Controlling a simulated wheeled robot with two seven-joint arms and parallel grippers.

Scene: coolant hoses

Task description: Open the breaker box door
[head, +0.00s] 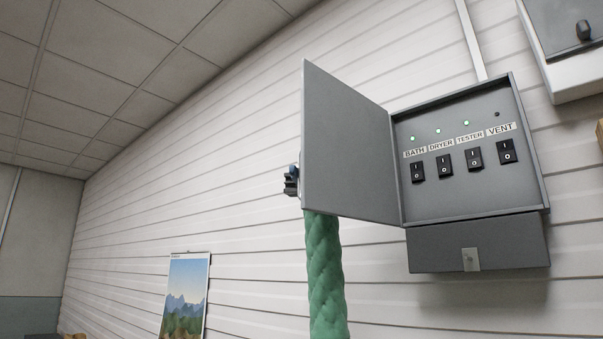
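The grey breaker box (478,194) hangs on the white slatted wall at the right. Its door (350,142) stands wide open, swung out to the left on its left-side hinge. Inside are several black rocker switches under the labels BATH, DRYER, TESTER and VENT. Green lights show above the first three labels, and the VENT one is dark. My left gripper (291,181) shows only in part at the door's free left edge, mostly hidden behind the door. I cannot tell whether its fingers touch the door or are open. My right gripper is not in view.
My green-sleeved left arm rises from below, under the door. A second grey box (562,28) is on the wall at the upper right. A landscape poster (185,298) hangs at the lower left. The wall left of the door is clear.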

